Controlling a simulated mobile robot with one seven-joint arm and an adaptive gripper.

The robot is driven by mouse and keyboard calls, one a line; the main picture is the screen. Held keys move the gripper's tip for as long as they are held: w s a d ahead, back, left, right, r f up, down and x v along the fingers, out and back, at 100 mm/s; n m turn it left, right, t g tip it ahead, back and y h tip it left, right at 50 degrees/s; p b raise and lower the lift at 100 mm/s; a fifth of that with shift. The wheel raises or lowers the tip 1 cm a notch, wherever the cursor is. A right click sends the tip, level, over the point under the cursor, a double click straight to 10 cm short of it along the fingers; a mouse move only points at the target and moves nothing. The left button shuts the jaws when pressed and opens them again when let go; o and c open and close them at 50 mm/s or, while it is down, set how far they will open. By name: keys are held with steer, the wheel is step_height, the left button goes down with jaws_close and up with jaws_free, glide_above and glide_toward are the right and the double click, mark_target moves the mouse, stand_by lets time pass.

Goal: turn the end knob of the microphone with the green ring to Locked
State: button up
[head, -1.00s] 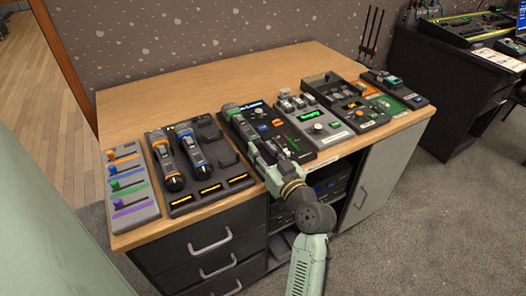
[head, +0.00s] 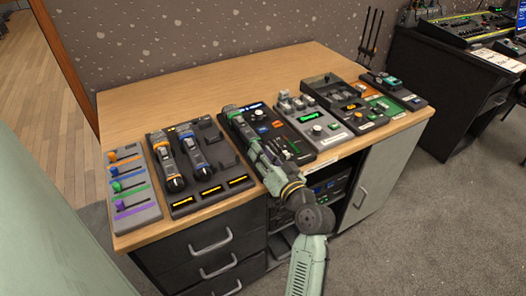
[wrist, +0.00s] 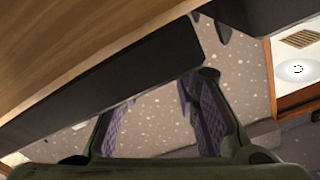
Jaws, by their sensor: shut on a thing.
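My gripper (head: 254,149) is at that near end, shut on the end knob, which the fingers cover. In the wrist view the two fingers show with a gap between them, but the knob itself cannot be made out. The knob's setting and any Locked mark are not readable.
Two microphones with orange (head: 167,160) and blue (head: 194,153) rings lie in a dock (head: 228,156) to the left. A fader board (head: 139,207) is further left. A grey box with a green display (head: 309,116) stands close on the right. The counter's back strip is clear.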

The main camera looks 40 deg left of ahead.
steer(key=o, duration=1.2)
